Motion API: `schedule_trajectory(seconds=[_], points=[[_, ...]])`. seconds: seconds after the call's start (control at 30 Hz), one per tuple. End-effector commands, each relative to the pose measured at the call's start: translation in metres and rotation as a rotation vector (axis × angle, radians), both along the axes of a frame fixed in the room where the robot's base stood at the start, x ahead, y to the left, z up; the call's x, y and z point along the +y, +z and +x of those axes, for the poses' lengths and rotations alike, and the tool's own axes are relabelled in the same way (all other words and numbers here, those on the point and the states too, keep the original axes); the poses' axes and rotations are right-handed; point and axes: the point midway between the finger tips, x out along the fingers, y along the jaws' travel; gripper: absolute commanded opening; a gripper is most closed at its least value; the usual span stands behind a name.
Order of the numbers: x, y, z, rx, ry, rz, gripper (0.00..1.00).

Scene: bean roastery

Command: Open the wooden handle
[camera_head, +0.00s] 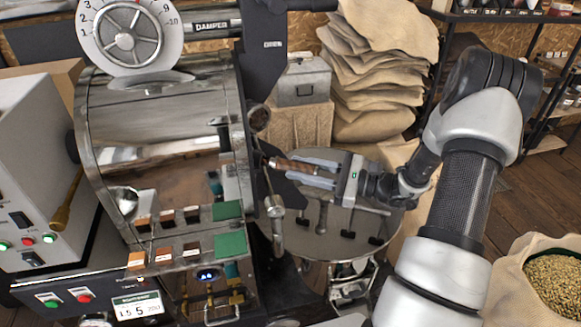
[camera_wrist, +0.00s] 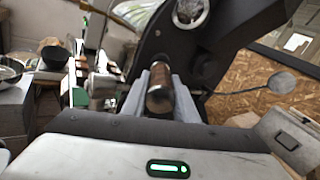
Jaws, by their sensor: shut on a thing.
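The wooden handle (camera_head: 290,166) is a short brown grip on the right side of the steel roaster drum (camera_head: 165,140), above the round cooling tray. My gripper (camera_head: 308,172) reaches it from the right, with its two grey fingers on either side of the handle. In the wrist view the wooden handle (camera_wrist: 160,92) stands between the fingers of my gripper (camera_wrist: 160,85), its rounded end towards the camera. My gripper is shut on the handle. The handle's far end, where it joins the roaster, is partly hidden.
The round cooling tray (camera_head: 340,243) with its stirring arms lies below my gripper. Stacked sacks (camera_head: 375,70) and a metal box (camera_head: 303,80) stand behind. A sack of beans (camera_head: 550,285) is at the lower right. A white control box (camera_head: 35,170) stands at the left.

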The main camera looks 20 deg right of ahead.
Motion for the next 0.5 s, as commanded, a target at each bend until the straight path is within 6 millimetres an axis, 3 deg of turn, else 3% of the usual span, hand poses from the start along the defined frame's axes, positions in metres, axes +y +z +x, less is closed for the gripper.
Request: schedule_trajectory(seconds=[0.03, 0.2, 0.5], points=[[-0.015, -0.001, -0.007, 0.000, -0.009, -0.001, 0.00], [-0.048, -0.001, -0.029, 0.000, -0.007, -0.002, 0.00], [-0.062, 0.000, -0.040, 0.000, -0.001, -0.001, 0.00]])
